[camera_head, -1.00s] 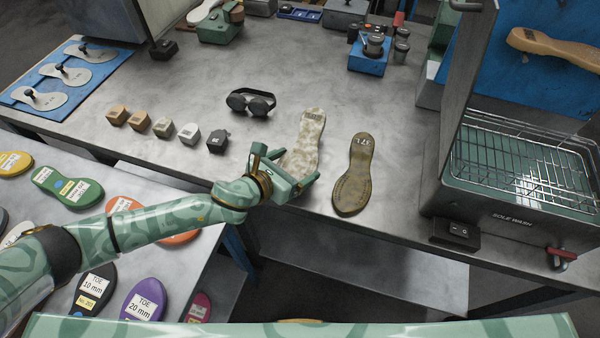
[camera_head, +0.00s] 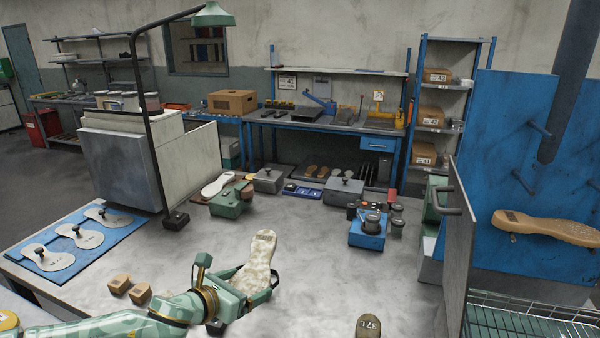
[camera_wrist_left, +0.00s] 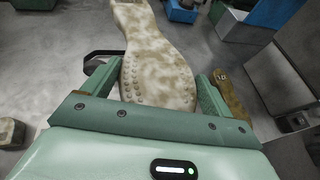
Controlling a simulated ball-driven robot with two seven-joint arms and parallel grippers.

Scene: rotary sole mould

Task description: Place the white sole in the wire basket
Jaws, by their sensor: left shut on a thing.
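The white sole (camera_head: 258,262) is mottled cream and brown. My left gripper (camera_head: 238,280) is shut on its wide end, with the narrow end pointing away. In the left wrist view the sole (camera_wrist_left: 155,60) lies between the two green fingers and looks raised above the bench. The wire basket (camera_head: 540,312) shows only in part at the bottom right of the head view, to the right of the gripper and apart from it. Its front is cut off by the frame. My right gripper is not in view.
A dark sole marked 37 L (camera_head: 368,326) lies on the bench right of the gripper. A grey upright panel (camera_head: 458,250) stands left of the basket. A blue board with a tan sole (camera_head: 545,228) rises behind it. A blue device (camera_head: 368,232) stands farther back.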

